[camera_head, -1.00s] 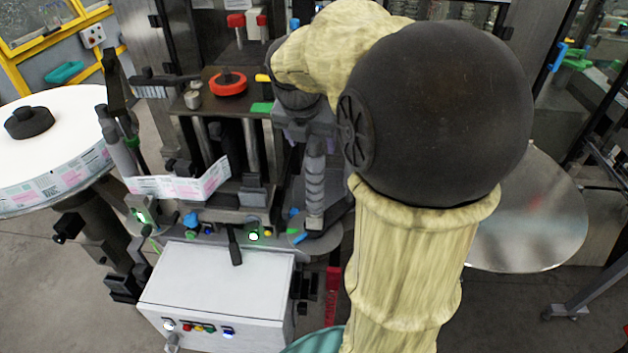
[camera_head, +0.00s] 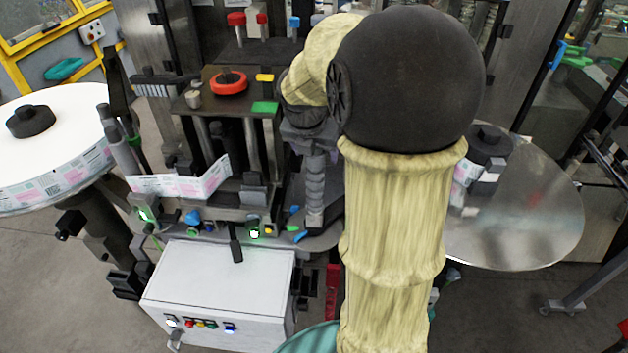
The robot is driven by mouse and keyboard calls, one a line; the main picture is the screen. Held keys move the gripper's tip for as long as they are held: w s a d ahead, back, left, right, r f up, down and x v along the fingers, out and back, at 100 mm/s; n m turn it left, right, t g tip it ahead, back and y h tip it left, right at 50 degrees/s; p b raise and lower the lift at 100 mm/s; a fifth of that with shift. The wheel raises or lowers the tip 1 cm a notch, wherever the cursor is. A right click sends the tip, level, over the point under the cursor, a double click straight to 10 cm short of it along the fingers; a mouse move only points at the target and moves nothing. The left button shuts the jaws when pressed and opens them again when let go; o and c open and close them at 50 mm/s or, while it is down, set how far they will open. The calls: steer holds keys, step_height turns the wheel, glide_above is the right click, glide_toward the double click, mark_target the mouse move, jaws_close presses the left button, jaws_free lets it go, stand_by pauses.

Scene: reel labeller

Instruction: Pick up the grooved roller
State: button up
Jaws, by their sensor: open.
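The grooved roller (camera_head: 315,190) is a grey, ribbed upright cylinder right of the middle of the labelling machine. Its upper end lies just below my gripper (camera_head: 312,143). My gripper is a dark grey shape at the end of my cream-sleeved arm, pointing down over the roller. It is open. Its fingers are small and dark here, and I cannot tell whether they touch the roller or stand around its top. My arm's large black joint and sleeve hide what lies to the right of the roller.
The machine (camera_head: 225,80) carries a red ring (camera_head: 228,83) and a green block (camera_head: 265,107) left of my gripper. A label strip (camera_head: 180,185) runs across its front. A white control box (camera_head: 218,280) stands below. A label reel (camera_head: 50,150) is at left, a metal disc (camera_head: 530,220) at right.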

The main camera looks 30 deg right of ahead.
steer(key=shift+s, duration=0.2)
steer(key=shift+w, duration=0.1)
jaws_close()
steer(key=shift+r, duration=0.15)
steer(key=shift+w+r, duration=0.1)
steer(key=shift+r, duration=0.45)
step_height(320, 180, up, 27)
steer(key=shift+f, duration=0.15)
stand_by(0.6)
